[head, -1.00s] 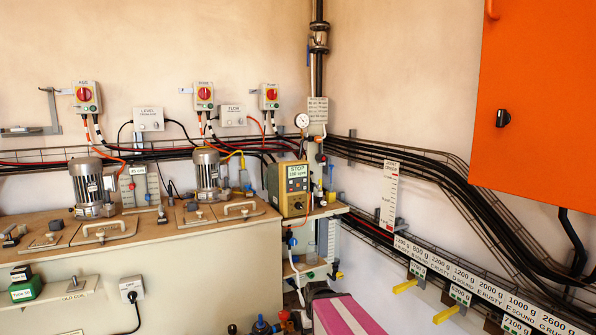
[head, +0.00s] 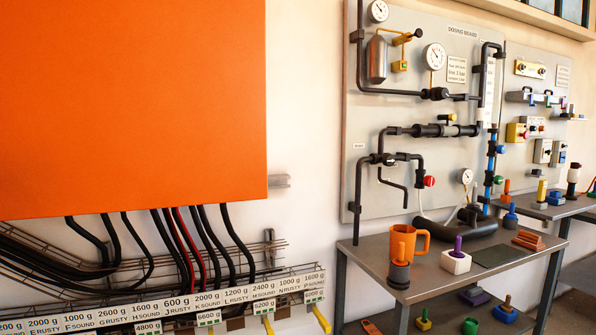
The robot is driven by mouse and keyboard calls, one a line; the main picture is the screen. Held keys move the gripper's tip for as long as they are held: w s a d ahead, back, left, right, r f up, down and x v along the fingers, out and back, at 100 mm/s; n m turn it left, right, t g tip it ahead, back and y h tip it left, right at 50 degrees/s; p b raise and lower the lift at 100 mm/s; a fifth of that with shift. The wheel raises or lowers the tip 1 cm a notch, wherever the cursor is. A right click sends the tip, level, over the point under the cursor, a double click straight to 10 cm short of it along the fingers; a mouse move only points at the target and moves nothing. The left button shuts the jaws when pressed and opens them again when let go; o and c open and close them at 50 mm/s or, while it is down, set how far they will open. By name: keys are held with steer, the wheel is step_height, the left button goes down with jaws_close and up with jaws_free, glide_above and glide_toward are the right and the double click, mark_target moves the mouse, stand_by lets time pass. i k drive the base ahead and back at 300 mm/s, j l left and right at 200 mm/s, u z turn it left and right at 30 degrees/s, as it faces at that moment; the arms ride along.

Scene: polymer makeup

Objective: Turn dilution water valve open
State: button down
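I cannot tell which valve is the dilution water valve; no label naming it is readable. The grey dosing board (head: 375,112) stands on the right, carrying dark pipes and gauges. A red knob (head: 430,181) sits at the end of a lower pipe branch. A blue pipe (head: 490,165) runs down the board's right part, with a blue knob (head: 500,149) beside it. The turn of these handles is too small to judge. My gripper is not in view.
A large orange cabinet (head: 130,110) fills the upper left, with cables below it. A labelled rail (head: 200,307) runs along the lower left wall. A grey table (head: 440,277) below the board holds an orange mug (head: 408,242) and several knobbed blocks. More tables stand farther right.

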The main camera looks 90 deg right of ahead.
mark_target(498, 180)
steer(key=k+l+z, duration=0.15)
steer(key=k+z, duration=0.25)
steer(key=k, duration=0.25)
steer(key=k+l+z, duration=0.1)
steer(key=z, duration=3.7)
steer(key=i+l+z, duration=0.2)
steer(key=i+l, duration=0.2)
steer(key=i, duration=0.2)
steer(key=i+l, duration=0.1)
steer(key=l, duration=0.25)
steer(key=i+l, duration=0.1)
steer(key=l, duration=0.25)
steer(key=i+l+z, duration=0.1)
steer(key=l, duration=0.2)
steer(key=i+l, duration=0.15)
steer(key=l, duration=0.2)
steer(key=i+l, duration=0.15)
steer(key=l, duration=0.2)
